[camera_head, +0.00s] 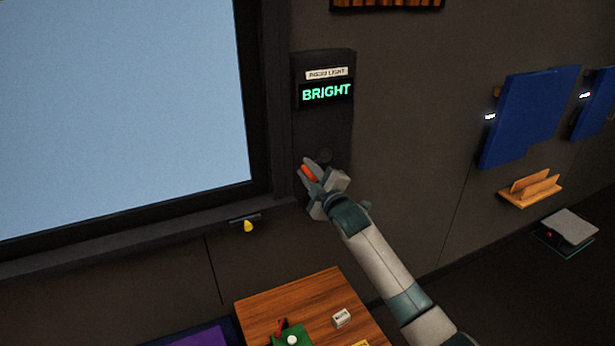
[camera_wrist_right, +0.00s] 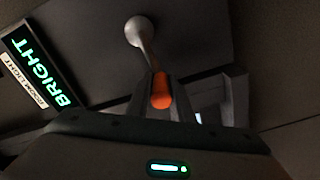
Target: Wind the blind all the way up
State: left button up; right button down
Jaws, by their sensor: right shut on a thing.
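The blind's window (camera_head: 120,110) shows as a pale blue pane in a dark frame at the left of the head view, with no blind fabric visible across the part in view. A dark wall panel (camera_head: 340,130) beside it carries a sign reading BRIGHT (camera_head: 326,92), which also shows in the right wrist view (camera_wrist_right: 45,70). A grey crank (camera_wrist_right: 140,32) with an orange handle (camera_wrist_right: 161,90) sits on that panel. My right gripper (camera_head: 310,175) is shut on the orange handle, below the crank's hub. My left gripper is not in view.
A yellow knob (camera_head: 248,226) hangs under the window sill. Below stands a wooden table (camera_head: 270,300) with a small white box (camera_head: 341,318) and a green thing with a white ball (camera_head: 292,340). Blue panels (camera_head: 525,115) and an orange wall holder (camera_head: 530,188) are at the right.

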jog(key=shift+d+f+n+b, duration=0.15)
jog(key=shift+f+n+b, duration=0.2)
jog(key=shift+f+n, duration=0.5)
jog(key=shift+d+f+n+b, duration=0.15)
jog(key=shift+f+n+b, duration=0.2)
jog(key=shift+f+n, duration=0.45)
jog(key=c, duration=1.6)
grip_release()
jog(key=shift+w+r, duration=0.1)
jog(key=shift+r, duration=0.15)
jog(key=shift+r, duration=0.1)
jog(key=b+v, duration=0.4)
jog(key=v, duration=1.3)
jog(key=shift+d, duration=0.15)
